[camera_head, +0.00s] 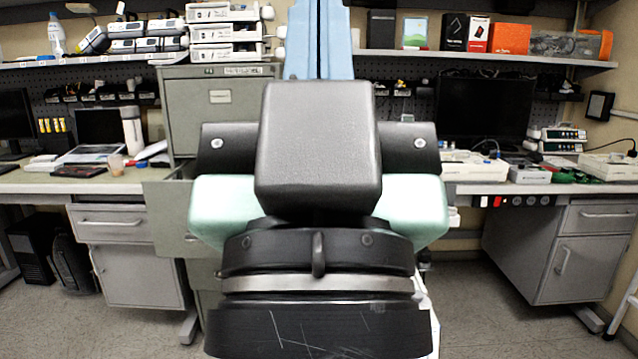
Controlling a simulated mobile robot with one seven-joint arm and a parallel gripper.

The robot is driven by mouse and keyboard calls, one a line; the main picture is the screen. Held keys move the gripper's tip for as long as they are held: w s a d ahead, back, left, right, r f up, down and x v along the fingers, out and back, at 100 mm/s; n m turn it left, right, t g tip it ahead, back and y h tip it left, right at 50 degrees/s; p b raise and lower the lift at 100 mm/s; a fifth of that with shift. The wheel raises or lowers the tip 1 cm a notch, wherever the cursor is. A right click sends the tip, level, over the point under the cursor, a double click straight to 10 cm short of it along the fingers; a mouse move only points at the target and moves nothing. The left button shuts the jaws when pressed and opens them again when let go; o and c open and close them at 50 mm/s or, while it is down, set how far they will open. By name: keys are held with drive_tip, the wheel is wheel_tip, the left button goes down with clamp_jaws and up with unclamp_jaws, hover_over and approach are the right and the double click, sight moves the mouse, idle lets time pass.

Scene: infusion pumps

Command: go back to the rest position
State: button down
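Black and pale green parts of my own body fill the middle of the head view and hide what is behind them. My gripper does not show, so its state and what it may hold cannot be seen. Two stacked white-and-green devices (562,140) stand on the right workbench.
A grey filing cabinet (220,112) stands left of centre, with a drawer (168,215) apparently pulled out. Workbenches line both sides, with a dark monitor (486,107) on the right one. A ladder-like white frame (625,300) is at the right edge. Bare floor (500,325) shows at lower right.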

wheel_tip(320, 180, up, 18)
drive_tip(key=p, duration=1.6)
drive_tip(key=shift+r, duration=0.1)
